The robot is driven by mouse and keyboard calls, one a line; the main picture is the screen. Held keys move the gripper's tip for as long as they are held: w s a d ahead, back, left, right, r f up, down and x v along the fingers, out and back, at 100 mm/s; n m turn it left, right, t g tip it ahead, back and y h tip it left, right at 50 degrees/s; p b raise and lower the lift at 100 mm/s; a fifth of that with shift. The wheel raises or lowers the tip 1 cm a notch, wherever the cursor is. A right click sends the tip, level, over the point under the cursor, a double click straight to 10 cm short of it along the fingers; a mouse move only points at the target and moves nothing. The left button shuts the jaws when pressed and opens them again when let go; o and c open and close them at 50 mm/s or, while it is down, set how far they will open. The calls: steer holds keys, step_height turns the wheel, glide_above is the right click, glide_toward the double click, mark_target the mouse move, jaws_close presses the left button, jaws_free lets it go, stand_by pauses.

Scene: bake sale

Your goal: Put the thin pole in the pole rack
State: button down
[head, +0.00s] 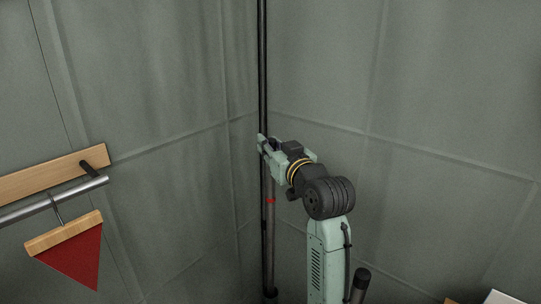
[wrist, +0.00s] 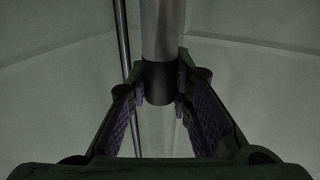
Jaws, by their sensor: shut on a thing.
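A slim grey-brown pole with a red band (head: 270,201), which I take to be the thin pole, stands close to upright in the wall corner in the head view. My gripper (head: 263,144) is shut on it near its upper end. In the wrist view a grey pole with a dark end band (wrist: 157,82) sits between the fingertips of my gripper (wrist: 161,88). The pole's lower part runs down to a dark round piece (head: 270,295) at the bottom edge of the head view. I cannot tell whether that piece belongs to the pole rack or whether the pole sits inside it.
A tall black post (head: 262,60) runs up the corner right behind the held pole. A wooden rail (head: 50,174) with a metal bar and a hanging red pennant (head: 72,252) is at left. A dark-capped cylinder (head: 361,286) stands right of my arm. Grey walls close in the corner.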

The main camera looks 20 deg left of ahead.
steer(key=shift+r, duration=0.35)
steer(key=shift+r, duration=2.45)
steer(key=shift+d, duration=0.1)
